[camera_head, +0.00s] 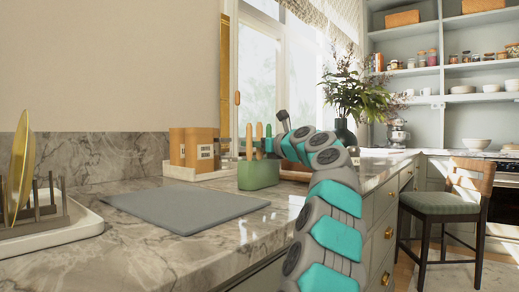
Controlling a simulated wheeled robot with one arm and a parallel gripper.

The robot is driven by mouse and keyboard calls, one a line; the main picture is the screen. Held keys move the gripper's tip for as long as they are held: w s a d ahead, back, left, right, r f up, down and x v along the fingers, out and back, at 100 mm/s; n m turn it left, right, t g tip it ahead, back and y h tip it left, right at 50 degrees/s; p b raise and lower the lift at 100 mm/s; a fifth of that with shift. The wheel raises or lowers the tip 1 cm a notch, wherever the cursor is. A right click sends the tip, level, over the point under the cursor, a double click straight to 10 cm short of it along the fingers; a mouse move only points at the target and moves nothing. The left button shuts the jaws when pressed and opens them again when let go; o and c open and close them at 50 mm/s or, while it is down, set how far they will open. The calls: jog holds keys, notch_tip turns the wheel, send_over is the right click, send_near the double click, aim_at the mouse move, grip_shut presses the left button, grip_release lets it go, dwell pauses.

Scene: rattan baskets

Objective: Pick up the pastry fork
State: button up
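I cannot make out a pastry fork in this view. A green holder (258,176) stands on the marble counter, with several upright handles (258,131) showing above its rim. What they belong to is too small to tell. My teal and grey arm rises from the bottom right and bends left, its far end close to the holder's right side in the picture. My gripper's fingers cannot be made out there, and whether they touch anything is unclear. The arm hides part of the counter behind it.
A grey board (185,207) lies flat on the counter (130,255). A rack with a yellow plate (22,165) stands at the left. Wooden boxes (193,150) are behind the board. A plant (362,95) stands farther back. A green-seated chair (447,203) is at the right.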

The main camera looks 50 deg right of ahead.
grip_shut()
dwell(0.3)
jog(key=shift+r, duration=0.1)
